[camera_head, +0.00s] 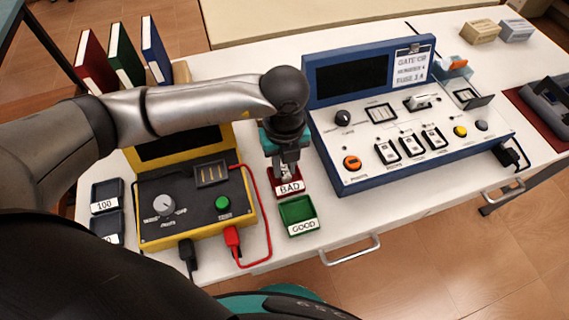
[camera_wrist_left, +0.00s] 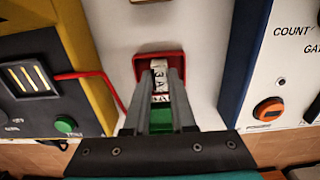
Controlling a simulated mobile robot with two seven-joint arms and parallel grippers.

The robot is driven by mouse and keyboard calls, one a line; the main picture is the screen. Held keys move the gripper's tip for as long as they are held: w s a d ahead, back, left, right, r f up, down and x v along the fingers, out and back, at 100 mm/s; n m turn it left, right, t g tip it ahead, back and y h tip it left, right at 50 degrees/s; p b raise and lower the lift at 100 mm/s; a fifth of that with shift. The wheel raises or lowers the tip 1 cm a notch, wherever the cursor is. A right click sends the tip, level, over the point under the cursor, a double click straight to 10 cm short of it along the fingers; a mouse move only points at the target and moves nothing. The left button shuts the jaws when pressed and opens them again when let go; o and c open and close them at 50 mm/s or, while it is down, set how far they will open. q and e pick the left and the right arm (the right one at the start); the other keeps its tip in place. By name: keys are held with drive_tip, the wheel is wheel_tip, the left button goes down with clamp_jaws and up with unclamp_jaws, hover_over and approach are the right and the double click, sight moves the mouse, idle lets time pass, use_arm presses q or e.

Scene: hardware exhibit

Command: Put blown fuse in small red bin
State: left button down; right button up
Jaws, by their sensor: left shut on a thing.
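The small red bin (camera_head: 299,176) stands on the white table and carries a BAD label. My left gripper (camera_head: 287,174) is directly over it, pointing down. In the left wrist view the red bin (camera_wrist_left: 140,66) lies beyond the fingertips. There my left gripper (camera_wrist_left: 161,80) is shut on a small white fuse (camera_wrist_left: 159,70) with dark markings. The fuse is held at the bin's opening; I cannot tell whether it touches the bin's floor. In the head view the fingers mostly hide the fuse. My right gripper is not in view.
A green GOOD bin (camera_head: 298,212) stands just in front of the red bin. A yellow tester (camera_head: 190,205) with a red lead (camera_head: 268,225) is at the left. A blue-edged console (camera_head: 400,130) is close at the right. Dark trays (camera_head: 107,195) stand at far left.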

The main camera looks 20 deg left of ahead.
sight(284, 170)
use_arm(q)
drive_tip(key=shift+f, duration=0.2)
drive_tip(key=c, duration=1)
unclamp_jaws()
drive_tip(key=shift+r, duration=0.1)
drive_tip(key=shift+r, duration=0.1)
drive_tip(key=shift+r, duration=0.35)
wheel_tip(284, 170, up, 11)
drive_tip(key=shift+r+p, duration=0.2)
drive_tip(key=shift+p, duration=0.95)
